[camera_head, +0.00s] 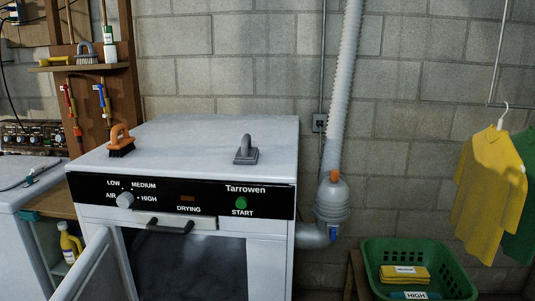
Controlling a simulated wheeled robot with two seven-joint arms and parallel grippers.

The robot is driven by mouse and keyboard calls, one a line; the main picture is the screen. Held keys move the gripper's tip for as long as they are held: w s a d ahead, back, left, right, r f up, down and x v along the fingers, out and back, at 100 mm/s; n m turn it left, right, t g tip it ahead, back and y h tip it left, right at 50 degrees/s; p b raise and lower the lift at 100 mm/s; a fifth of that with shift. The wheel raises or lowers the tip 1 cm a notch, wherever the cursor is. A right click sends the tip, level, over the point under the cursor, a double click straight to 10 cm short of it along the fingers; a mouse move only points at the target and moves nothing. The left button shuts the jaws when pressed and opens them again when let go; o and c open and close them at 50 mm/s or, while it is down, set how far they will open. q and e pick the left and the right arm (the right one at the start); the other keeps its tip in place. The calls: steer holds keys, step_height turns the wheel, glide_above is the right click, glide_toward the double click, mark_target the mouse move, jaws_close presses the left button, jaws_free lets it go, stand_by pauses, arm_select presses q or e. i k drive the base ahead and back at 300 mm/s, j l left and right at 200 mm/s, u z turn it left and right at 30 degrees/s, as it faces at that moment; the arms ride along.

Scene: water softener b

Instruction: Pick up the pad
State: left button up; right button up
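A grey block with a raised handle (246,151), which looks like the pad, sits on the right part of the white dryer top (200,137), near its front edge. A brush with an orange handle and dark bristles (121,141) stands on the same top, at the front left. The two are well apart. Neither of my grippers shows in the head view, so nothing is seen touching the pad or the brush.
The dryer's front opening (184,265) is dark, with an open door (81,266) at its left. A white duct (343,90) rises at the right. A green basket (377,257) holds folded yellow cloths (404,275). A yellow shirt (487,185) hangs far right. The dryer top is otherwise clear.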

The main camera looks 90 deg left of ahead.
mark_target(246, 155)
steer(key=u, duration=1.7)
